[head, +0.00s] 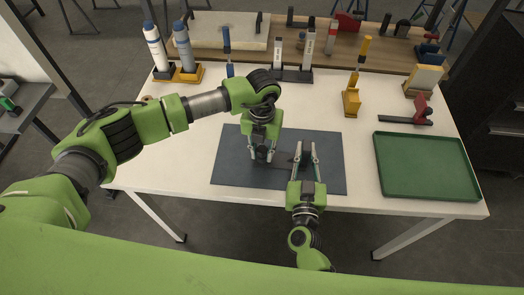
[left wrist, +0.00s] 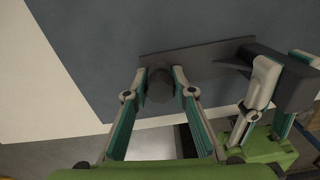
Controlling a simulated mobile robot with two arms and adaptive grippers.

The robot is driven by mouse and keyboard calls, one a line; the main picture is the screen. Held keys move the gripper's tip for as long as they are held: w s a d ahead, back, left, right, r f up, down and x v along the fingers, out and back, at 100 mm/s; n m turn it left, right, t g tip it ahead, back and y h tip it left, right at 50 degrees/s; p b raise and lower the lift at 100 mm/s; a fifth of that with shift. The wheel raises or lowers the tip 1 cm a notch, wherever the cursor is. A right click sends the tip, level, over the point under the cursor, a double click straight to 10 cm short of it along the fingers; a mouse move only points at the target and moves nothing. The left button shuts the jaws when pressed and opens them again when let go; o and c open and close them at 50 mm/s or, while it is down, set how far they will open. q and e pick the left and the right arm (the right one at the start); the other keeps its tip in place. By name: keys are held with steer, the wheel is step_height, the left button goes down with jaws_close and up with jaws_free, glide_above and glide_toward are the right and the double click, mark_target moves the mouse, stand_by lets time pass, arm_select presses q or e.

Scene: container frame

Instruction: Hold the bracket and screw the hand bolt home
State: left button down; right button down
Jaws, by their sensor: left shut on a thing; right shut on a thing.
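My left gripper (head: 262,156) points down over the dark mat (head: 327,180). In the left wrist view, my left gripper (left wrist: 161,70) is shut on a dark round knob, the hand bolt (left wrist: 159,87), at one end of the bracket. The bracket (left wrist: 205,56) is dark, with a flat plate and a thicker raised part. My right gripper (head: 305,148) comes in from the front edge and is shut on that raised part; its fingers also show in the left wrist view (left wrist: 284,76). The bolt's shank is hidden, so how deep it sits cannot be told.
A green tray (head: 425,195) lies to the right on the white table (head: 180,160). A red-handled clamp (head: 415,113) and a yellow tool stand (head: 352,102) stand behind it. Bottles (head: 155,48) and a dark rack (head: 292,75) line the back.

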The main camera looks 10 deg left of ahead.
arm_select(q)
steer(key=m, duration=0.3)
steer(key=shift+m, duration=0.4)
steer(key=m, duration=0.3)
steer(key=shift+m, duration=0.4)
steer(key=m, duration=0.5)
steer(key=shift+m, duration=0.4)
steer(key=c, duration=1.7)
jaws_free()
steer(key=shift+r, duration=2.2)
steer(key=shift+c, duration=0.4)
